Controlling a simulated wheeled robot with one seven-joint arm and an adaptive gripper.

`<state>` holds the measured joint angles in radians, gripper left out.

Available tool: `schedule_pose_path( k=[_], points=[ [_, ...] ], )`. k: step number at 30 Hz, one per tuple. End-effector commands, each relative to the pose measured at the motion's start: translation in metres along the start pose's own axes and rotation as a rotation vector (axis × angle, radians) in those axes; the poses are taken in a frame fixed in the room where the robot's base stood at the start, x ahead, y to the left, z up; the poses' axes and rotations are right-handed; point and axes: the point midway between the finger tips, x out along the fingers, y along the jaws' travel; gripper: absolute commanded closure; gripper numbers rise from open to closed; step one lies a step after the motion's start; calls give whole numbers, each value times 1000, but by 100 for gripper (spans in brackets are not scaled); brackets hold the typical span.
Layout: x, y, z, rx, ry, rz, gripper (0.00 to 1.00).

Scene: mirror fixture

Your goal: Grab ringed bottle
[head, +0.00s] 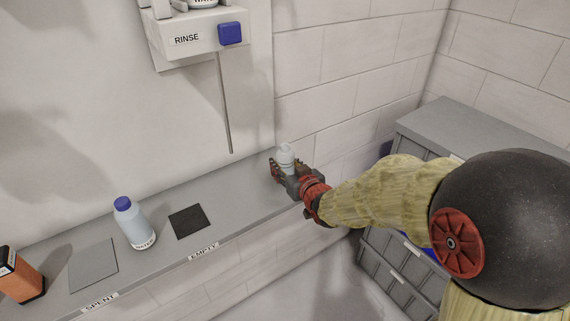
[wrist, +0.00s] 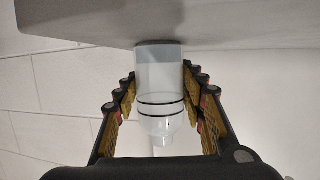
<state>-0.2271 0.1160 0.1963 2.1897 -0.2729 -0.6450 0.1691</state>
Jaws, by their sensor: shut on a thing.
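The ringed bottle (wrist: 159,85) is pale and translucent, with two dark rings around it near its shoulder. In the wrist view it sits between the two fingers of my gripper (wrist: 160,108), which is shut on it. In that view its base end meets the edge of the grey shelf. In the head view the bottle's white top (head: 286,155) shows above my gripper (head: 284,172) at the right end of the shelf. The rest of it is hidden by the fingers there.
A grey shelf (head: 240,185) holds a blue-capped water bottle (head: 136,224), a dark square pad (head: 189,222), a grey pad (head: 93,266) and an orange container (head: 22,277). A rinse unit (head: 190,40) with a blue button hangs above. Grey drawers (head: 470,130) stand at right.

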Motion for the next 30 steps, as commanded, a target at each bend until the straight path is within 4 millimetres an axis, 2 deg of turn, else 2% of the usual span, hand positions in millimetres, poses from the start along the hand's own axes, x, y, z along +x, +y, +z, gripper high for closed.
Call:
schedule_pose_path(
  k=[12,23,30],
  points=[
    [0,0,0,0,1,0,87],
    [-2,0,-7,-1,2,0,87],
    [-13,0,-37,0,5,0,87]
  ],
)
